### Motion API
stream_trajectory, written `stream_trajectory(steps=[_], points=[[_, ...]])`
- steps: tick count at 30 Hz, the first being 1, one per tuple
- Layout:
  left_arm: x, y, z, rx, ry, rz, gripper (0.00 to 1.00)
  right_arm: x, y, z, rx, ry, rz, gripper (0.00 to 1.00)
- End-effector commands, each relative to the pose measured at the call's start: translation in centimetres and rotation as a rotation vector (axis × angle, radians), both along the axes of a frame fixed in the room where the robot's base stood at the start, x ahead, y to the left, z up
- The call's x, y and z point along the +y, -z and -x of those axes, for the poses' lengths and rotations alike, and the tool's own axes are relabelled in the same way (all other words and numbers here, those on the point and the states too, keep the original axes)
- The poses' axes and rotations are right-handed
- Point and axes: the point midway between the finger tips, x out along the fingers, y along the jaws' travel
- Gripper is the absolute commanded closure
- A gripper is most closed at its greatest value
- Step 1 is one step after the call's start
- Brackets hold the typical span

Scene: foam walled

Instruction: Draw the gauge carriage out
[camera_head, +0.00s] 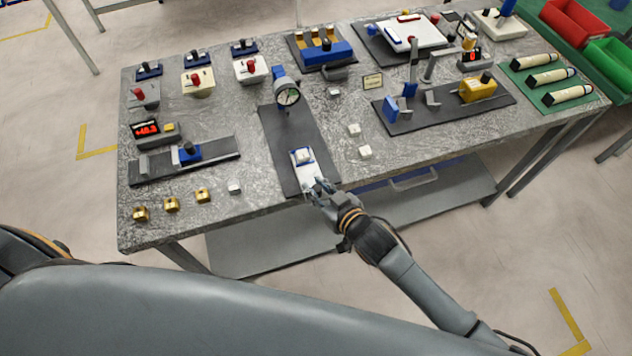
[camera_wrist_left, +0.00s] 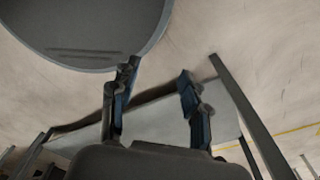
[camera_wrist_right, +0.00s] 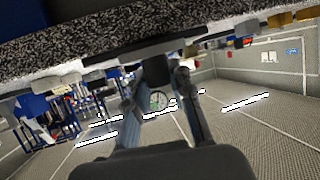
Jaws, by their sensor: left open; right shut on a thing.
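The gauge carriage (camera_head: 299,182), white with blue edges and a pale block on top, lies at the front end of a dark base plate (camera_head: 283,140). A round dial gauge (camera_head: 288,97) stands on a blue post farther back; its face also shows between the fingers in the right wrist view (camera_wrist_right: 158,101). My right gripper (camera_head: 318,188) is at the carriage's front end, shut on a small dark part (camera_wrist_right: 155,70) there. The fingers hide some of the contact. My left gripper (camera_wrist_left: 157,88) is open and empty, away from the bench.
The grey bench (camera_head: 240,185) carries brass pieces (camera_head: 171,204) and a red display (camera_head: 147,129) on the left. Small white blocks (camera_head: 365,152) and a dark fixture plate (camera_head: 440,115) are on the right. A lower shelf (camera_head: 250,245) runs under the bench.

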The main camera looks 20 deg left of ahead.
Motion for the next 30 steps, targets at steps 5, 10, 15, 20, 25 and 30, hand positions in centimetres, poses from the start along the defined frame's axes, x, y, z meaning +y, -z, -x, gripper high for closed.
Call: stream_trajectory(steps=[5,10,15,20,25,30], points=[[0.6,0.0,-1.6,-0.021,0.002,-0.006,0.54,0.0,0.0,0.0,0.000,0.000,0.000,1.00],[0.6,-0.1,-2.2,-0.031,0.002,-0.007,0.54,0.0,0.0,0.0,0.000,0.000,0.000,0.54],[0.6,-0.1,-1.9,-0.027,0.001,-0.007,0.54,0.0,0.0,0.0,0.000,0.000,0.000,0.54],[0.6,0.0,-1.0,-0.014,-0.001,-0.007,0.54,-0.2,-0.1,0.1,0.000,0.000,0.000,0.54],[0.5,0.0,-1.2,-0.017,-0.001,-0.006,0.54,-1.7,-0.8,1.3,0.000,0.001,0.000,0.54],[0.5,0.0,-1.2,-0.018,0.000,-0.005,0.54,-4.2,-2.2,3.6,0.001,0.000,0.000,0.54]])
